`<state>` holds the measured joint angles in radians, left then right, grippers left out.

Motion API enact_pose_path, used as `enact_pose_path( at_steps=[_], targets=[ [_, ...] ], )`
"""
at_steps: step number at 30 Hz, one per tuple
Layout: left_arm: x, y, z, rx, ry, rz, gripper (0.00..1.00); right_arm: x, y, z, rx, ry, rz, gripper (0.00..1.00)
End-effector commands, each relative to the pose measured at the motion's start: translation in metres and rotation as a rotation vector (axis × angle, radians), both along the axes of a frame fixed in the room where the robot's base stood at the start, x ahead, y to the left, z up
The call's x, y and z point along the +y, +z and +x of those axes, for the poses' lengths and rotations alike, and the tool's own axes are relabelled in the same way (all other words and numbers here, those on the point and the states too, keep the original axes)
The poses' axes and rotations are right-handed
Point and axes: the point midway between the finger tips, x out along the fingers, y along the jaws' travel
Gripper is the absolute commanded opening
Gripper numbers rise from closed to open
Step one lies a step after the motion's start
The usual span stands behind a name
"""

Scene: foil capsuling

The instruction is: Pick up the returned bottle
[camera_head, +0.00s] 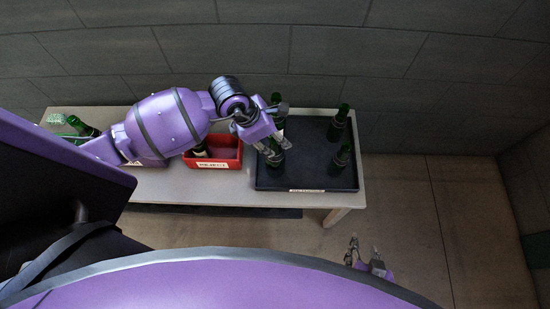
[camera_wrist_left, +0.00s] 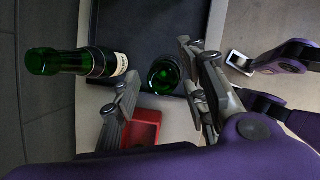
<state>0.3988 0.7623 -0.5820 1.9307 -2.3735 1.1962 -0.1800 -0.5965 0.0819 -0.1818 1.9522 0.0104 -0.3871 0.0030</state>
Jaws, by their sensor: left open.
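Another green bottle with a pale label (camera_wrist_left: 75,62) is outside the fingers to the left. I cannot tell which bottle is the returned one. My right gripper (camera_head: 366,259) is empty, low in front of the table, fingers apart.
More green bottles stand on the tray's right side (camera_head: 340,122), (camera_head: 343,156). A red labelled bin (camera_head: 211,165) with a dark bottle stands left of the tray. Green bottles (camera_head: 80,127) are at the table's left end. A wall runs behind the table.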

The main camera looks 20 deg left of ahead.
Motion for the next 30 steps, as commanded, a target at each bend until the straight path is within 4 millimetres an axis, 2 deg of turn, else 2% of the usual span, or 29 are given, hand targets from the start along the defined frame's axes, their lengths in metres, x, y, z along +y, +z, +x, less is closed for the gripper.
enact_pose_path(
  at_steps=[8,17,30],
  targets=[
    [-0.001,-0.003,0.001,-0.002,0.0,0.001,0.39,0.001,0.002,0.005,-0.008,0.002,0.001,0.4],
    [0.0,-0.002,0.001,-0.001,-0.001,0.001,0.0,-0.002,0.0,0.0,0.0,0.005,-0.006,0.4],
    [-0.001,-0.001,0.002,-0.004,0.0,-0.001,0.0,-0.005,-0.001,-0.005,0.009,0.007,-0.011,0.4]
  ],
)
